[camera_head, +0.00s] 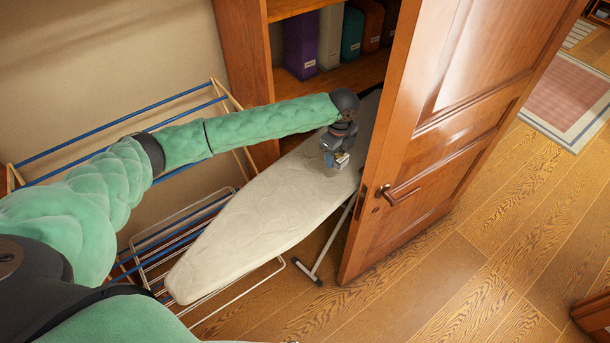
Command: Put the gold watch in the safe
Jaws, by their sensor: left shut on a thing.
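My left gripper (339,159) hangs over the far end of the ironing board, beside the edge of the wooden door. It is shut on a small pale, yellowish thing that seems to be the gold watch; it is too small here to make out clearly. The gripper's own fingers hide part of it. I see no safe in this view. My right gripper is not in view.
The ironing board (248,222) stands along the wall, with a drying rack (160,240) beside it. An open wooden door (440,140) stands close right of my left gripper. Shelves (330,85) with binders (300,45) are behind.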

